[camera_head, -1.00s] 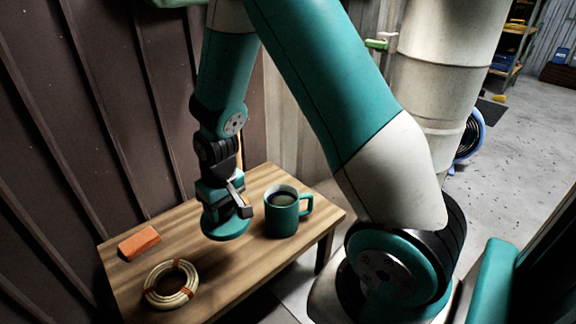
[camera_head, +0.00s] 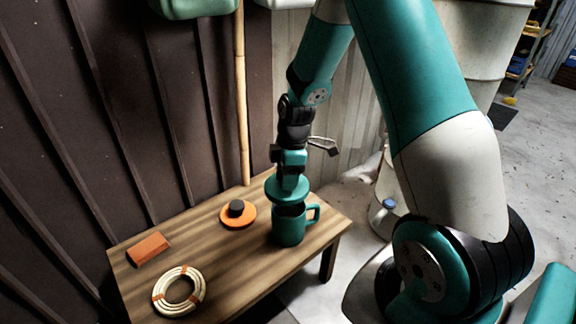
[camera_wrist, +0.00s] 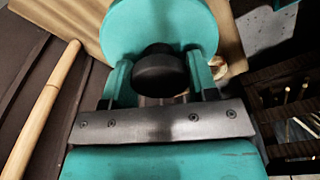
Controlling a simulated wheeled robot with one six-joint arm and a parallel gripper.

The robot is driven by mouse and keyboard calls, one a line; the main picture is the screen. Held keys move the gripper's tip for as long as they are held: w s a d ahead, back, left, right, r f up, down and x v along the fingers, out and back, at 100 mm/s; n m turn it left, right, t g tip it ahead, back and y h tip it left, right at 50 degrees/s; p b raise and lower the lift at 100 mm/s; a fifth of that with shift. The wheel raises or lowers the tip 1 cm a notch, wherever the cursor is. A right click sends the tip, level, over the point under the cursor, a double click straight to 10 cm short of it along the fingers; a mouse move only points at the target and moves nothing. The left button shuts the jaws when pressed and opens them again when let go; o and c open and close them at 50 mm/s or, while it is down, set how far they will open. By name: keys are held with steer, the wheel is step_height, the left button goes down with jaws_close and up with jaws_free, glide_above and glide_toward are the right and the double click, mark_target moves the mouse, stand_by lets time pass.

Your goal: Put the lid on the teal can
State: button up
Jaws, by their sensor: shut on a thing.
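The teal can (camera_head: 289,230) stands upright on the table, with a handle on its right side. My gripper (camera_head: 290,174) is shut on the black knob of a round teal lid (camera_head: 287,189). In the wrist view the lid (camera_wrist: 150,22) is a teal disc, and its dark knob (camera_wrist: 158,72) sits between the two fingers of my gripper (camera_wrist: 160,80). In the head view the lid is level and over the can's mouth. A dark strip of the can's opening shows beneath it, so the lid appears raised above the rim. The can is hidden in the wrist view.
On the wooden table (camera_head: 235,265) lie an orange disc (camera_head: 229,219) with a black knob, left of the can, an orange-brown block (camera_head: 148,249) and a rattan coil (camera_head: 180,291). A bamboo pole (camera_head: 241,100) stands behind the table against the dark wall.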

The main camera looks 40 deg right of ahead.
steer(key=shift+d+r+n, duration=0.15)
steer(key=shift+d+n, duration=0.25)
steer(key=shift+n, duration=0.2)
step_height(320, 180, down, 5)
steer(key=b, duration=0.4)
steer(key=shift+r+b, duration=0.15)
steer(key=shift+b, duration=0.15)
steer(key=shift+w+a+f, duration=0.1)
steer(key=shift+f, duration=0.65)
steer(key=shift+d+f, duration=0.15)
steer(key=shift+d, duration=0.05)
steer(key=shift+a, duration=0.1)
stand_by(0.6)
steer(key=shift+f+b, duration=0.35)
steer(key=shift+f, duration=0.45)
stand_by(0.4)
